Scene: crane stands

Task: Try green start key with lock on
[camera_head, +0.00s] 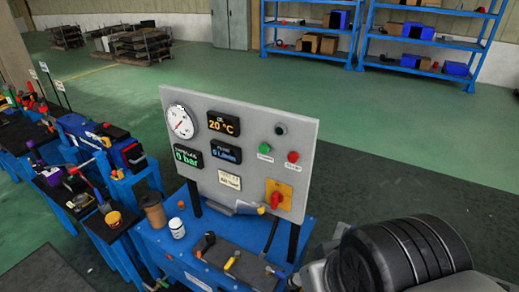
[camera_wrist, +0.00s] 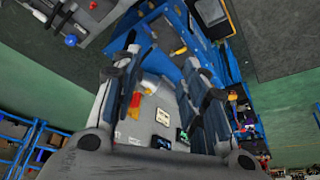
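The grey control panel (camera_head: 235,110) stands on a blue bench in the head view. Its green start button (camera_head: 264,149) is at the right half, left of a red button (camera_head: 293,157). Below them a red rotary switch (camera_head: 277,201) sits on an orange-yellow plate (camera_head: 285,189). A small yellow-tipped object (camera_head: 262,209) is beside the switch; whether it is a lock I cannot tell. In the wrist view my gripper (camera_wrist: 162,62) has its fingers apart, with nothing held. The red switch (camera_wrist: 134,101) shows near the left finger, upside down. The green button is not clear there.
The bench (camera_head: 210,262) holds a brown cup (camera_head: 153,210), a white jar (camera_head: 177,228) and several small tools. A gauge (camera_head: 180,122) and displays fill the panel's left half. Shelves (camera_head: 315,28) stand at the back. Green floor beyond the panel is open.

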